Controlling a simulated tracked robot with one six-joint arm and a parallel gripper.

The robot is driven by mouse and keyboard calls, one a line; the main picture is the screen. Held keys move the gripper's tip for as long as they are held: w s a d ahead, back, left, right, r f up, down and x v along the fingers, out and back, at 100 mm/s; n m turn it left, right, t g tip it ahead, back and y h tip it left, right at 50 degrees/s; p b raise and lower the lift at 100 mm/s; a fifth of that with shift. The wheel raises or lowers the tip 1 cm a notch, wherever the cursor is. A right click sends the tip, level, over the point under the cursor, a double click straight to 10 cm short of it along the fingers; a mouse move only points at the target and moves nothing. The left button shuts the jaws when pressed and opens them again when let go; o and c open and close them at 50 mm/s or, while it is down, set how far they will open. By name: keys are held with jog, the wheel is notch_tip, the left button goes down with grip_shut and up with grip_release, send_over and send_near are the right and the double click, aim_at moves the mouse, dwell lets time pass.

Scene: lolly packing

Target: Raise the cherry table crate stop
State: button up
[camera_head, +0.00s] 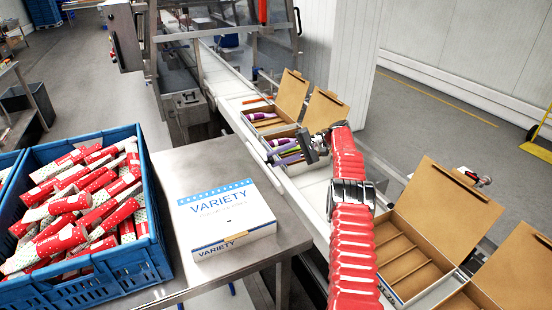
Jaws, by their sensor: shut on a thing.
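My gripper (311,147) is at the end of my red-sleeved arm, over an open box on the conveyor. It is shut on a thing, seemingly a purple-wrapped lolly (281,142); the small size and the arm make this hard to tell. The cherry table seems to be the steel table (190,160) at left centre, beside the blue crate (142,200) of red-and-white wrapped lollies. I cannot make out a crate stop on the table or by the crate. My gripper is well to the right of the crate and table.
A closed white VARIETY box (225,212) lies on the table. Open cardboard boxes stand on the conveyor, one of them (410,250) at right with empty compartments. A steel machine frame (150,60) stands behind. Clear floor (440,110) lies at the back right.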

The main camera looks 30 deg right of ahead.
jog(key=shift+d+f, duration=0.1)
jog(key=shift+f, duration=0.05)
dwell(0.4)
jog(key=o, duration=1)
